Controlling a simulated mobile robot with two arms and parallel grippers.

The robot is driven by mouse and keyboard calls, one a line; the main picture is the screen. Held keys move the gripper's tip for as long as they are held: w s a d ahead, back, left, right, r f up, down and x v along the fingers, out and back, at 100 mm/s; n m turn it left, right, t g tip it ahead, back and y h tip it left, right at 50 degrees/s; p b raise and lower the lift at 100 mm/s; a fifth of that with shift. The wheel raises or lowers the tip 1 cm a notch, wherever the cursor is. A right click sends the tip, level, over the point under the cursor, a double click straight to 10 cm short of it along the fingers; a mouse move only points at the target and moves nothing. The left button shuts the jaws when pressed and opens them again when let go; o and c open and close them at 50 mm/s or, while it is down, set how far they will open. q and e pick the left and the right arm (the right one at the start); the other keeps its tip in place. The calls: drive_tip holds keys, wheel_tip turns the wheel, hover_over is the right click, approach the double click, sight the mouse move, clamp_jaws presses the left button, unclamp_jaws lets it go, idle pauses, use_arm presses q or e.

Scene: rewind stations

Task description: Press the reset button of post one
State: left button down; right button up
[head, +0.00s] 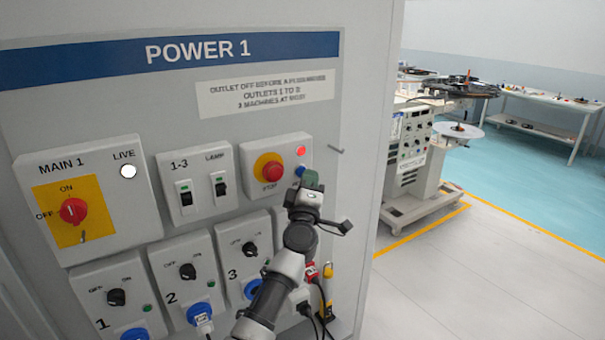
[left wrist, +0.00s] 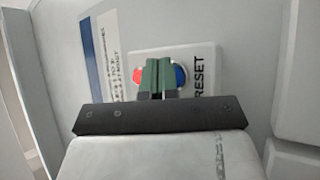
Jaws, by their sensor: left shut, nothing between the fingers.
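The blue reset button (head: 299,171) sits on a light grey stop box (head: 247,156) on the POWER 1 panel, below a lit red lamp (head: 301,150). The box also has a red stop button (head: 270,169) on a yellow base. My left gripper (head: 312,181) is shut and empty, its green fingertips just right of the blue button in the head view. In the left wrist view the fingertips (left wrist: 160,72) partly cover the blue button (left wrist: 181,76), beside the word RESET. I cannot tell whether they touch it. My right gripper is not in view.
A main switch box (head: 80,200), a lamp switch box (head: 197,180) and several outlet boxes crowd the panel. Open floor (head: 480,290) lies right.

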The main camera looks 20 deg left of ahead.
use_arm(q)
drive_tip(key=shift+w+a, duration=0.1)
drive_tip(key=shift+a, duration=0.05)
idle(0.5)
drive_tip(key=shift+s+d+p, duration=0.45)
drive_tip(key=shift+s+d, duration=0.05)
drive_tip(key=shift+d, duration=0.15)
drive_tip(key=shift+d, duration=0.1)
drive_tip(key=s+d+p, duration=0.1)
drive_tip(key=d, duration=0.1)
drive_tip(key=s+d+p, duration=0.1)
drive_tip(key=s, duration=0.1)
drive_tip(key=shift+d, duration=0.4)
drive_tip(key=shift+f, duration=0.1)
idle(0.4)
